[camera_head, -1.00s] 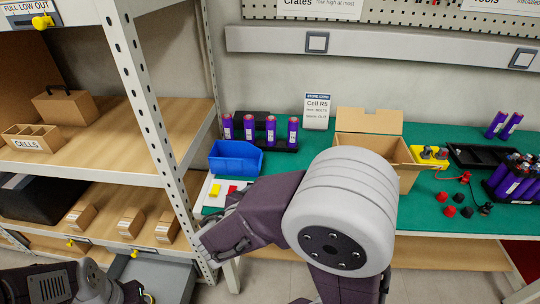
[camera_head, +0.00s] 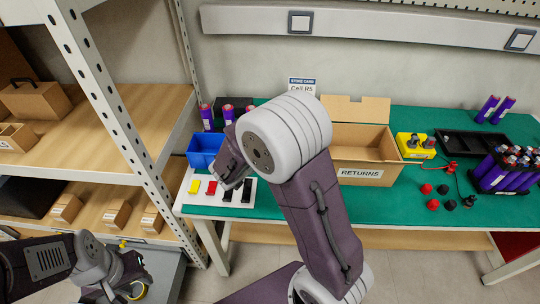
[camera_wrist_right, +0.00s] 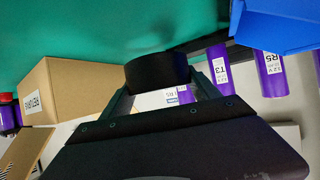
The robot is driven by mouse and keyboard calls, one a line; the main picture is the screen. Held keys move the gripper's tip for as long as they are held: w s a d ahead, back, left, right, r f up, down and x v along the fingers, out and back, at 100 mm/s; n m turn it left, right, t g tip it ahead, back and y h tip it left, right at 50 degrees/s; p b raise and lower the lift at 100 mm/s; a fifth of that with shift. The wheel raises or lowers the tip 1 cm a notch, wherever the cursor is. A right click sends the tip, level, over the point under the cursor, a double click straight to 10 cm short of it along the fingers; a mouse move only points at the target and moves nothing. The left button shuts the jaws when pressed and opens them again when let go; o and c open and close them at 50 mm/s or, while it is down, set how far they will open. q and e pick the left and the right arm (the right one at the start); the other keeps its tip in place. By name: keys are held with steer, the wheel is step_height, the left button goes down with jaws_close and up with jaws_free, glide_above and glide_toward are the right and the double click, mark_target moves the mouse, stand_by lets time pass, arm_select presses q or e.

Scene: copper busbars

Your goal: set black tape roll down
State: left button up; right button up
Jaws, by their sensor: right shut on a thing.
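The black tape roll (camera_wrist_right: 157,70) is between the fingertips of my right gripper (camera_wrist_right: 162,88) in the right wrist view. My right gripper is shut on it. In the head view my right gripper (camera_head: 232,178) is above the white board (camera_head: 212,203) at the left end of the green bench, largely covered by its own arm. I cannot make out the roll there. On the board are a yellow piece (camera_head: 194,187), a red piece (camera_head: 212,188) and dark pieces. My left gripper (camera_head: 130,287) is low at the left, by the shelf; its jaws are unclear.
A blue bin (camera_head: 203,150) stands behind the board. Purple cells (camera_head: 206,117) stand behind it. The RETURNS box (camera_head: 361,176) is open to the right. A black tray (camera_head: 470,144) and loose caps (camera_head: 433,204) lie further right. The shelf post (camera_head: 120,122) is close on the left.

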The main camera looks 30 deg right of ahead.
steer(key=shift+w+d+f, duration=0.25)
steer(key=shift+w, duration=0.15)
steer(key=shift+f+b, duration=0.3)
steer(key=shift+f, duration=1.7)
steer(key=shift+f+b, duration=0.25)
steer(key=shift+b, duration=0.15)
steer(key=o, duration=1.4)
steer(key=shift+r, duration=0.1)
steer(key=shift+c, duration=0.2)
